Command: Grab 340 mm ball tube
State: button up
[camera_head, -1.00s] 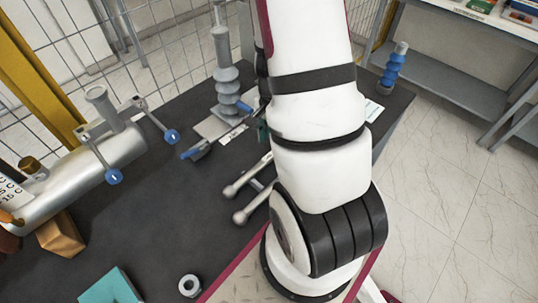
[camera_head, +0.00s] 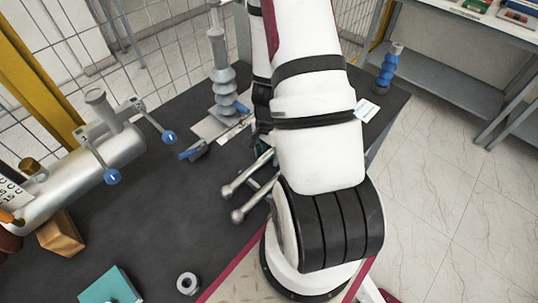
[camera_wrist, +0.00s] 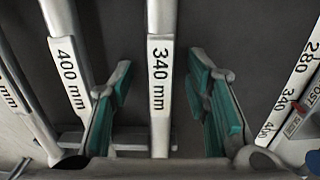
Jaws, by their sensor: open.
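The 340 mm ball tube (camera_wrist: 160,60) is a pale bar with a "340 mm" label, running up the middle of the wrist view. My gripper (camera_wrist: 158,78) is open, with one teal-padded finger on each side of this tube. Gaps show between both fingers and the tube, and nothing is held. A similar tube labelled 400 mm (camera_wrist: 67,72) lies just left of the left finger. In the head view two ball-ended bars (camera_head: 238,215) stick out beside my arm; their labels are not visible. My arm mostly hides my gripper there.
A scale-like strip marked 280 and 340 (camera_wrist: 297,85) is at the right of the wrist view. On the dark table (camera_head: 150,230) are a ribbed grey bushing (camera_head: 222,85), a silver cylinder with blue knobs (camera_head: 85,175), a teal block (camera_head: 110,288) and a nut (camera_head: 187,283).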

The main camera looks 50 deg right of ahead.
grip_shut()
jog(key=shift+r, duration=0.15)
